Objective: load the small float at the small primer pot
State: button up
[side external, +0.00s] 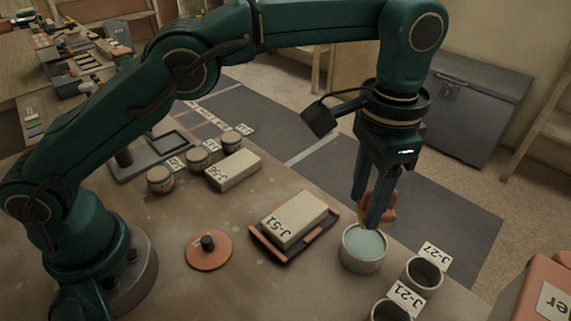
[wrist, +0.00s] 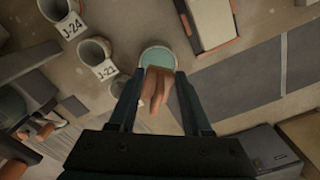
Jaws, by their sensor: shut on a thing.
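The small primer pot (side external: 362,262) is a pale round pot filled with blue-green liquid, near the front right of the bench. It also shows in the wrist view (wrist: 158,56), just beyond the fingertips. My gripper (side external: 372,210) points down at the pot's far rim, shut on an orange-brown thing (side external: 388,208), apparently the small float's handle. In the wrist view this handle (wrist: 155,88) lies between my fingers and overlaps the pot's near edge. The float's working face is hidden, and I cannot tell whether it touches the liquid.
Two open cups (side external: 423,274) (side external: 388,311) with labels stand right of the pot. A tray (side external: 262,246) holding a block marked J-51 (side external: 291,219) lies left of it. A round orange lid (side external: 208,252) with a black knob lies further left. Several jars stand behind.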

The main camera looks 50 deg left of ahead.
aim_at(360, 221)
jog(key=shift+f, duration=2.6)
jog(key=shift+f, duration=0.55)
jog(key=shift+r, duration=3.6)
